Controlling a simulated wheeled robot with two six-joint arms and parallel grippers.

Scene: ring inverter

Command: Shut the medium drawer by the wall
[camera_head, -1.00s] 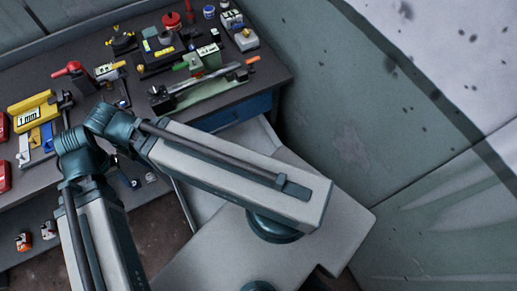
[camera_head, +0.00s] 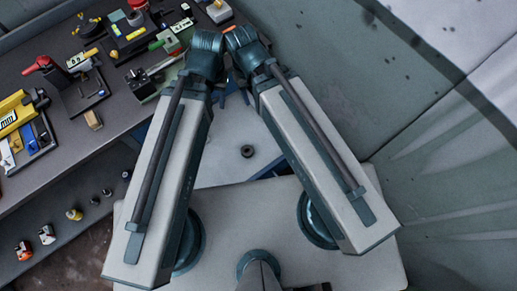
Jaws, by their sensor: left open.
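The drawer by the wall (camera_head: 235,170) stands open, pulled out from the right end of the workbench. Its pale inside shows between my two forearms, with a small dark round part (camera_head: 247,151) in it. A piece of its blue front edge (camera_head: 278,168) shows near my right forearm. My arms hide its sides and most of its front. My left gripper (camera_head: 221,84) is open below its wrist, near the bench's front edge over the drawer's inner end; its fingertips are mostly hidden. My right wrist is close beside it, and the right gripper's fingers are hidden.
The dark workbench (camera_head: 105,125) holds tools, a yellow case (camera_head: 15,112) and a red-handled clamp (camera_head: 45,66). A lower shelf (camera_head: 70,200) carries several small items. The grey wall (camera_head: 330,100) stands close on the right.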

